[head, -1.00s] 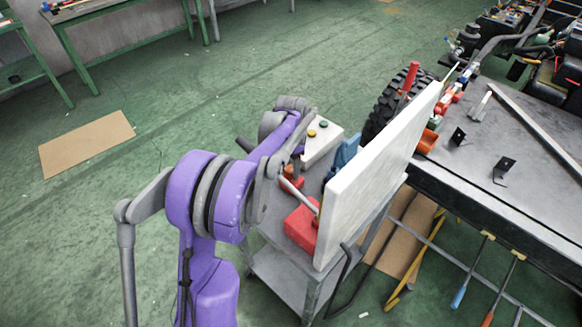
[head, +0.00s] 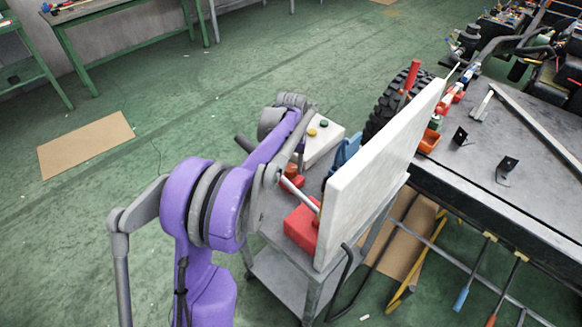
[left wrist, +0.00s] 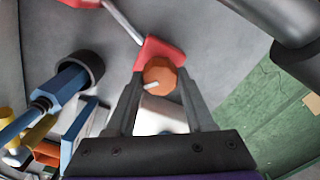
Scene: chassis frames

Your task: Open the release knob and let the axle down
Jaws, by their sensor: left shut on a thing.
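The orange release knob (left wrist: 160,70) has a small white mark and sits against a red block (left wrist: 162,48) in the left wrist view. My left gripper (left wrist: 163,80) is shut on the knob, with one dark finger on each side. In the head view, my purple left arm reaches over a grey cart (head: 262,225), and its links hide the fingers and the knob. A red unit (head: 300,228) with a grey rod (head: 299,192) is on the cart. I cannot make out the axle for certain. My right gripper is not in view.
A tall pale panel (head: 375,180) stands at the cart's right side, close to the arm. A box with yellow and green buttons (head: 322,148) and a blue object (head: 345,150) are behind. A dark workbench (head: 540,190) is at right. The green floor at left is mostly open.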

